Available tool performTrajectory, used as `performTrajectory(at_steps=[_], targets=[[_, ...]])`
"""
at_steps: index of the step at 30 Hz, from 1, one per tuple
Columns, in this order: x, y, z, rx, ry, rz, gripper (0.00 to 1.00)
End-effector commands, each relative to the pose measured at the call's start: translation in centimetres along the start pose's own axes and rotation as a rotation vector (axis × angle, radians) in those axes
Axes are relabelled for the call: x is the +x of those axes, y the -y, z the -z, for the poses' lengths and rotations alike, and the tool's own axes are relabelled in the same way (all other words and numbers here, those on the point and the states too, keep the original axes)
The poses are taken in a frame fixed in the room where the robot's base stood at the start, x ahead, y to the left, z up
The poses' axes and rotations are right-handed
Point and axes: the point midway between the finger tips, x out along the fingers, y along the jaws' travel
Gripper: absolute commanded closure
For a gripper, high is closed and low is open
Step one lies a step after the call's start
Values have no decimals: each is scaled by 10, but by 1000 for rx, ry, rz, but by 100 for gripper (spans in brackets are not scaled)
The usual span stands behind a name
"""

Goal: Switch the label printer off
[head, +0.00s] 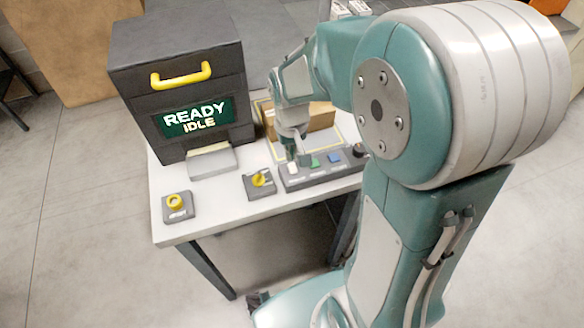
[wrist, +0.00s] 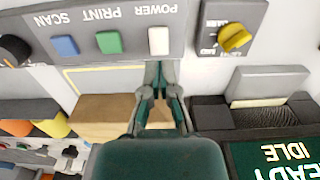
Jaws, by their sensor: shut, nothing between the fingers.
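The label printer (head: 125,82) is a dark box with a yellow handle at the left of the table; its green display (head: 196,117) reads "READY IDLE". It shows partly in the wrist view (wrist: 210,118). The grey button panel (head: 320,175) holds a white button (wrist: 159,41) labelled POWER, a green PRINT button (wrist: 109,42) and a blue SCAN button (wrist: 65,46). My gripper (head: 291,157) is shut and empty, pointing down at the panel. In the wrist view its fingertips (wrist: 160,68) are beside the white button; I cannot tell whether they touch the panel.
A yellow selector knob (wrist: 235,37) sits on a small box beside the panel. A black knob (wrist: 14,50) is at the panel's far end. A cardboard box (wrist: 95,108) stands behind the panel.

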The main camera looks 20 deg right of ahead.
Motion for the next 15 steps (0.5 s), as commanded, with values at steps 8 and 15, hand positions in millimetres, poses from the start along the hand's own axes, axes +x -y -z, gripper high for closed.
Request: performTrajectory(at_steps=[8, 15], targets=[[0, 0, 0, 0, 0, 0, 100], [3, 0, 0, 0, 0, 0, 100]])
